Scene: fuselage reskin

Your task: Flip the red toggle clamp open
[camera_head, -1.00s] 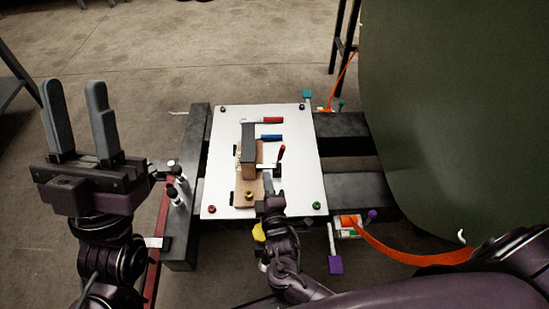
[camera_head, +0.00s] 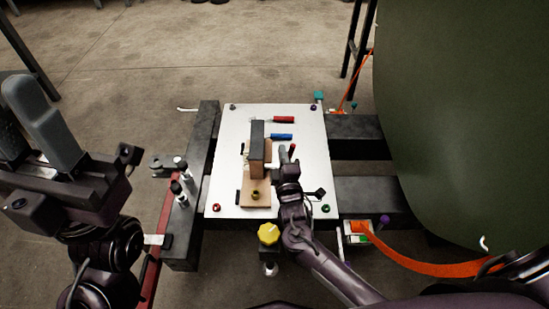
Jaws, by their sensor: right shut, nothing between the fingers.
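A white plate (camera_head: 228,160) carries a wooden block (camera_head: 256,190) with a dark upright piece (camera_head: 257,140) on it. A short red handle (camera_head: 292,151) stands raised just right of the block. A second red handle (camera_head: 284,119) lies flat at the far side, with a blue handle (camera_head: 281,137) below it. My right gripper (camera_head: 284,154) is shut and empty, its tip right beside the raised red handle; I cannot tell whether they touch. It hides the base of that handle. My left gripper (camera_head: 12,100) is open and empty at the left edge, partly cut off.
A large dark green curved panel (camera_head: 450,130) fills the right side. Dark beams (camera_head: 365,190) support the plate. A yellow knob (camera_head: 268,234) is at the front, and an orange strap (camera_head: 420,265) runs at lower right. Open floor (camera_head: 150,50) lies behind.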

